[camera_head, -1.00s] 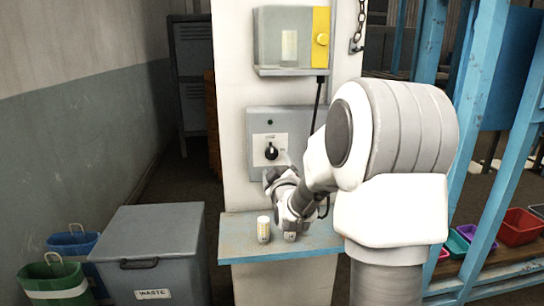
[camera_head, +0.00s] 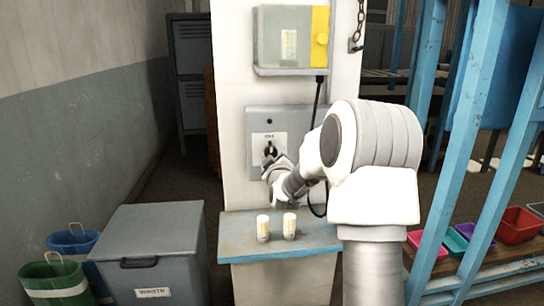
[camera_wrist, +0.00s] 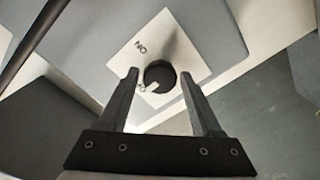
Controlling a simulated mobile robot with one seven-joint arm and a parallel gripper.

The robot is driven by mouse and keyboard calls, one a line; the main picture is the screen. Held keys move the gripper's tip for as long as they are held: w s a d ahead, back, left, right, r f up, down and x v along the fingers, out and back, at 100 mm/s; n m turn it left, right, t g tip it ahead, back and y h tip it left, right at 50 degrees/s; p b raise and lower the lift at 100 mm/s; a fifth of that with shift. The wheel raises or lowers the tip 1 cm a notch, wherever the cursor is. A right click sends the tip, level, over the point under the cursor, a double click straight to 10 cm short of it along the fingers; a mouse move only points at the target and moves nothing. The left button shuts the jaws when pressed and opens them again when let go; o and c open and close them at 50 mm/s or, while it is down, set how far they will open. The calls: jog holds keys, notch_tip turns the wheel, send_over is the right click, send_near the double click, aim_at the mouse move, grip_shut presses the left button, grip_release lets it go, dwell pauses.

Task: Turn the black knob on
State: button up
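The black knob (camera_head: 270,149) sits on a white label plate (camera_head: 263,138) on the grey switch box (camera_head: 290,122) fixed to the pillar. In the wrist view the knob (camera_wrist: 160,76) shows between my two fingertips, with part of the label lettering on the white plate (camera_wrist: 185,55) above it. My gripper (camera_wrist: 160,80) is open, its fingers spread on either side of the knob. I cannot tell whether they touch it. In the head view my gripper (camera_head: 272,164) is at the knob's lower edge and partly hides it.
Two pale yellow-white cylinders (camera_head: 263,228) (camera_head: 289,226) stand on the blue ledge (camera_head: 235,240) below. A grey and yellow box (camera_head: 290,35) hangs above the switch box. A black cable (camera_head: 317,100) runs down right of it. A grey waste bin (camera_head: 150,225) stands at the lower left.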

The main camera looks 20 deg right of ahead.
grip_shut()
jog(key=shift+f+b, duration=0.1)
jog(key=shift+b, duration=0.3)
jog(key=shift+m+b, duration=8.1)
jog(key=shift+m, duration=0.9)
jog(key=shift+a, duration=0.1)
jog(key=shift+o, duration=1.8)
grip_release()
